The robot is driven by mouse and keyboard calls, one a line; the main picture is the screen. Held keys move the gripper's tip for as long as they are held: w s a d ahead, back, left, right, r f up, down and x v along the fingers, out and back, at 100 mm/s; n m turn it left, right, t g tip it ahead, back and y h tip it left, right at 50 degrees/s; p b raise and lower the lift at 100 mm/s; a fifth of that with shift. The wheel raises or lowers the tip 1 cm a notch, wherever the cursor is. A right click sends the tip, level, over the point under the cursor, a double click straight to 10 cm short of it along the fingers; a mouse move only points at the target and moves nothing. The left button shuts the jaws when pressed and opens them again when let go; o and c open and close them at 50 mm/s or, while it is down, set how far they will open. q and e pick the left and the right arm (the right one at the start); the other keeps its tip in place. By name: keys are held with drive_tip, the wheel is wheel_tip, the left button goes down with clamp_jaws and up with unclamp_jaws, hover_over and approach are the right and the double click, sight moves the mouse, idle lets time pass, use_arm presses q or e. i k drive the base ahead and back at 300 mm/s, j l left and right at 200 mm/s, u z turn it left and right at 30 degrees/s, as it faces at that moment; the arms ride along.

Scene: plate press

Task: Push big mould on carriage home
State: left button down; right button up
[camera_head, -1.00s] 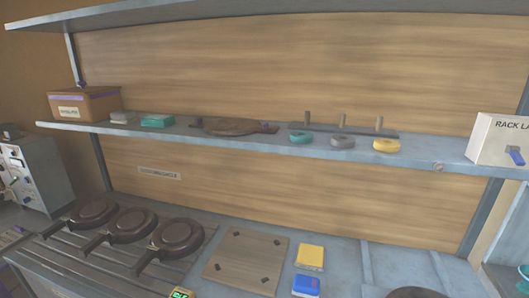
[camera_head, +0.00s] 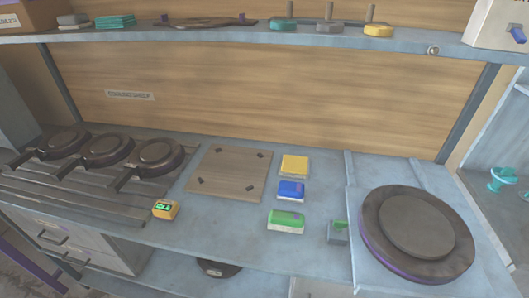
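A big round dark mould (camera_head: 418,232) with a purple lower rim lies on a pale carriage plate (camera_head: 368,283) at the right of the bench. Two rails run back from the carriage toward the wall. A small grey block with a green lever (camera_head: 338,232) stands just left of the mould. Neither of my grippers shows in the head view.
Yellow, blue and green blocks (camera_head: 291,191) stand left of the mould, with a wooden board (camera_head: 230,173) beside them. Several dark pans (camera_head: 104,151) sit on a slatted rack at left. A shelf (camera_head: 240,36) overhangs the back.

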sight(406, 240)
drive_tip(key=l+z, duration=0.1)
drive_tip(key=z, duration=0.3)
drive_tip(key=l+z, duration=0.15)
drive_tip(key=z, duration=0.2)
drive_tip(key=l+z, duration=0.15)
drive_tip(key=z, duration=0.25)
drive_tip(key=l+z, duration=0.1)
drive_tip(key=z, duration=0.3)
